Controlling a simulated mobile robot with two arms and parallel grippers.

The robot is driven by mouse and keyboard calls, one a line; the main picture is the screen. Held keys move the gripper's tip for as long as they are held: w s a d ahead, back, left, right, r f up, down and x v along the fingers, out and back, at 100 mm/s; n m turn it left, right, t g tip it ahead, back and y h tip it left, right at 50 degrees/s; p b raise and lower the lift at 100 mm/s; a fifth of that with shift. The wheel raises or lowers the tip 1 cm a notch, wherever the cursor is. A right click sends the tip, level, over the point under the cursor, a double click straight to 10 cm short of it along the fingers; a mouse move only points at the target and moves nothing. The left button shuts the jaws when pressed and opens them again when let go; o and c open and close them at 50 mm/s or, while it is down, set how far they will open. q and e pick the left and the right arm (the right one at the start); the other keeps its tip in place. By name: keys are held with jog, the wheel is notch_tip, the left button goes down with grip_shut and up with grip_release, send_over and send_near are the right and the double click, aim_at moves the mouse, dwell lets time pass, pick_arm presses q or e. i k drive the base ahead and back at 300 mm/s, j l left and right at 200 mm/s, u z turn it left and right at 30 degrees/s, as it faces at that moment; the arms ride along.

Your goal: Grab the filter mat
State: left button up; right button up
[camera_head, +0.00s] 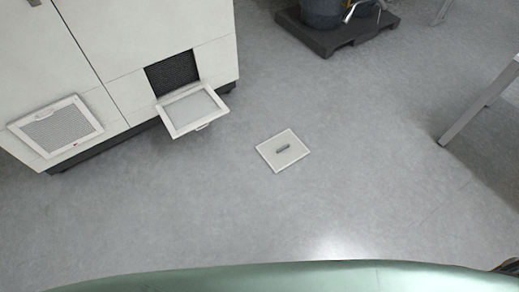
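A pale square panel sits in the open flap (173,127) of the white cabinet. I take this panel (192,109) to be the filter mat, but I cannot be sure. The flap tilts outward below a dark square opening (172,74) with a mesh. I cannot tell whether this plate is the mat or a cover. Neither of my grippers shows clearly in this view.
The white cabinet (130,35) stands at upper left, with a second, closed vent grille (55,132). A dark pallet (343,38) carrying grey containers (322,12) is at the top. A table leg (478,105) stands at right.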

aim_at(282, 150)
jog(key=i+l+u, duration=0.15)
jog(key=u, duration=0.3)
jog(key=i+l+u, duration=0.1)
jog(key=l+u, duration=0.2)
jog(key=u, duration=0.15)
jog(key=i+l+u, duration=0.1)
jog(key=l+u, duration=0.2)
jog(key=u, duration=0.15)
